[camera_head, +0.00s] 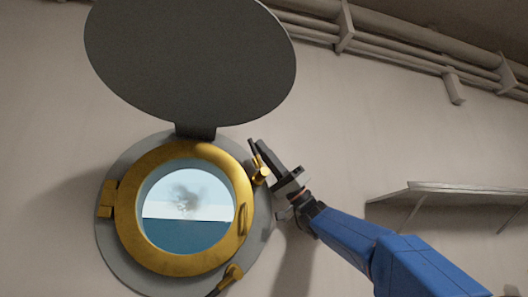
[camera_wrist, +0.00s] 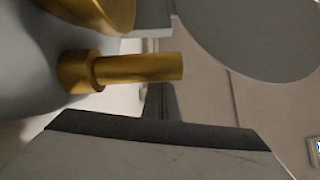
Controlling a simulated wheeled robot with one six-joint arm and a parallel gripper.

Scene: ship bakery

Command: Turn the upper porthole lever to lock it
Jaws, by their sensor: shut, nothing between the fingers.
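The round porthole (camera_head: 131,243) has a brass ring and a glass pane showing sea and sky. Its upper lever (camera_head: 261,174) is a brass piece at the ring's upper right. In the wrist view the upper lever (camera_wrist: 140,68) is a brass peg with a thicker collar, lying roughly level. My gripper (camera_head: 264,149) is shut and empty, close beside the upper lever on its upper right side. In the wrist view, the dark edge of my gripper (camera_wrist: 160,130) lies just below the peg. I cannot tell whether they touch.
A lower brass lever (camera_head: 231,274) sits at the porthole's lower right. A large grey round cover (camera_head: 190,65) stands raised above the porthole. A brass hinge (camera_head: 106,198) is at the left. Pipes (camera_head: 400,50) run along the top, and a shelf (camera_head: 450,191) juts out at right.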

